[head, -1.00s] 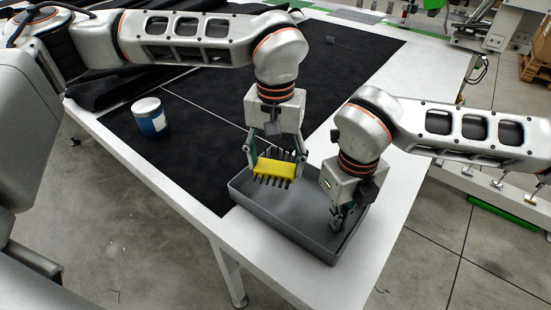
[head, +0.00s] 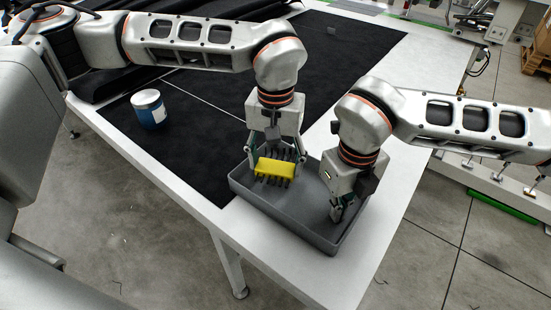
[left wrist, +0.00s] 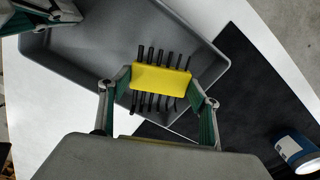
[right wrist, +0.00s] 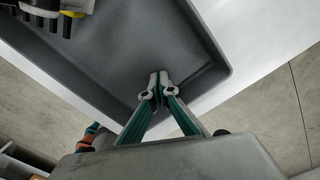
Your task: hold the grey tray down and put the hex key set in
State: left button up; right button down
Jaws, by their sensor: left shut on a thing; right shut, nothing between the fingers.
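The hex key set, a yellow holder with several black keys (head: 275,167), is between the fingers of my left gripper (head: 276,165), which is shut on it. It hangs over the left part of the grey tray (head: 285,229). The left wrist view shows the yellow holder (left wrist: 160,78) gripped at its two ends, with the tray (left wrist: 110,40) behind it. My right gripper (head: 337,212) is shut and empty, pointing down inside the tray's right part. In the right wrist view its fingertips (right wrist: 159,78) are together at the tray floor, near a wall; contact is hard to tell.
A blue and white can (head: 149,109) stands on the black mat (head: 190,150), left of the tray. The tray sits at the white table's (head: 385,150) front corner, close to the edge. A small grey block (head: 332,29) lies at the mat's far end.

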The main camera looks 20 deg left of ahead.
pick_arm(q)
jog(key=shift+f, duration=0.25)
pick_arm(e)
jog(key=shift+s+f, duration=0.1)
pick_arm(q)
jog(key=shift+f, duration=0.35)
jog(key=shift+f, duration=0.9)
jog(key=o, duration=1.4)
jog(key=shift+r, duration=5)
